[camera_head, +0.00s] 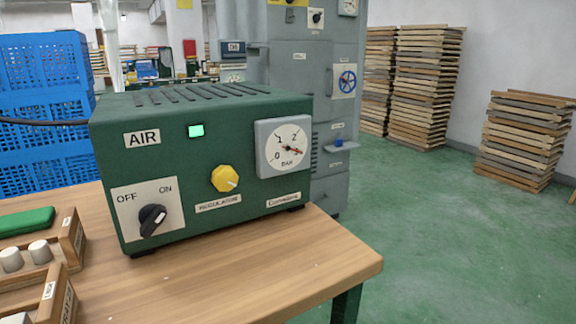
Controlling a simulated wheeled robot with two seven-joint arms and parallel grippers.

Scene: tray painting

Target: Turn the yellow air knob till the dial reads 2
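The green air box (200,120) stands on the wooden table. Its yellow air knob (222,177), above the REGULATORE label, has a pale mark pointing right and slightly down. The white dial (268,160), marked 0, 1, 2 and BAR, is at the right of the front face. Its red needle (293,150) points right and slightly down, clockwise past the 2. Neither of my grippers is in view, and nothing touches the knob.
Small wooden boxes (72,240) with white pegs and a green block (27,221) are at the table's left. The table (250,275) is bare in front of the air box. Blue crates (40,110), a grey cabinet (300,70) and wood stacks (425,90) stand behind.

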